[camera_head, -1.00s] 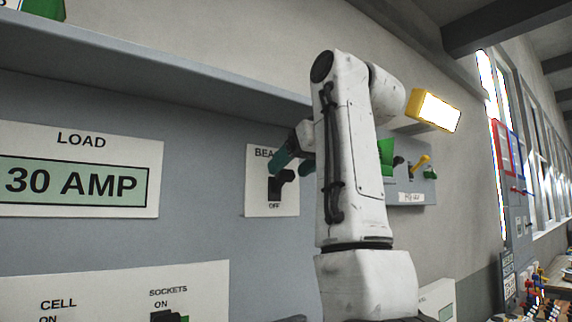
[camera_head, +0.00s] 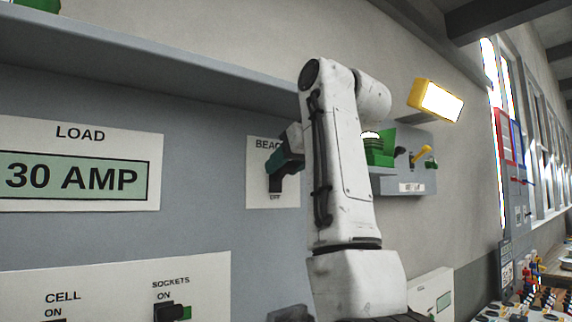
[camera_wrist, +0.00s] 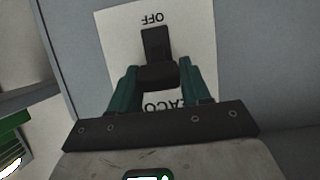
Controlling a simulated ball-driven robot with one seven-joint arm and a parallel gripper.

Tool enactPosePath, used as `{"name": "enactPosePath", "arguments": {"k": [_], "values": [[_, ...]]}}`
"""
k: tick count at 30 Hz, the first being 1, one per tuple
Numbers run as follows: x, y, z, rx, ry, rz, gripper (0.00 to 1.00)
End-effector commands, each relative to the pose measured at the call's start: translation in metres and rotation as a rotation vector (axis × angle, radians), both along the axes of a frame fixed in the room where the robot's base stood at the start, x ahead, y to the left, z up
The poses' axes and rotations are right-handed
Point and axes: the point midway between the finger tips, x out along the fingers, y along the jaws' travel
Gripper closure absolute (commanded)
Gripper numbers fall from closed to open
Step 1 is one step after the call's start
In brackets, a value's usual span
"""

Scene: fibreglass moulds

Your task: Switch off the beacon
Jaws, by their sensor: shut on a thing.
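The white BEACON plate (camera_head: 257,188) is on the grey panel, with a black lever switch (camera_head: 275,185) and OFF lettered below it. The plate also shows upside down in the wrist view (camera_wrist: 196,35). There the black switch (camera_wrist: 156,42) has its knob toward the BEACON lettering, away from OFF. My gripper (camera_head: 274,164) is at the switch. In the wrist view its teal fingers (camera_wrist: 157,74) stand on both sides of the knob, shut on it. The ON lettering is hidden by my gripper.
A LOAD 30 AMP plate (camera_head: 80,133) is to the left. A CELL and SOCKETS plate (camera_head: 110,275) is below. A grey shelf (camera_head: 150,82) runs above the switch. A lit yellow-framed lamp (camera_head: 436,103) and a box with coloured levers (camera_head: 410,183) are to the right.

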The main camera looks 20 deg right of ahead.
Motion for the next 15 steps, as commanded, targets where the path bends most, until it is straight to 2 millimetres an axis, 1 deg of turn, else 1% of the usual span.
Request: {"name": "enactPosePath", "arguments": {"k": [1, 4, 11, 15], "values": [[-0.0001, -0.0002, 0.0002, 0.0, 0.0, 0.0, 0.74], [-0.0001, -0.0003, 0.0003, 0.0, 0.0, 0.0, 0.83], [-0.0009, -0.0006, -0.0027, 0.006, -0.019, 0.0, 0.83], [-0.0022, -0.0009, -0.0077, 0.022, -0.068, 0.0, 0.84]]}}
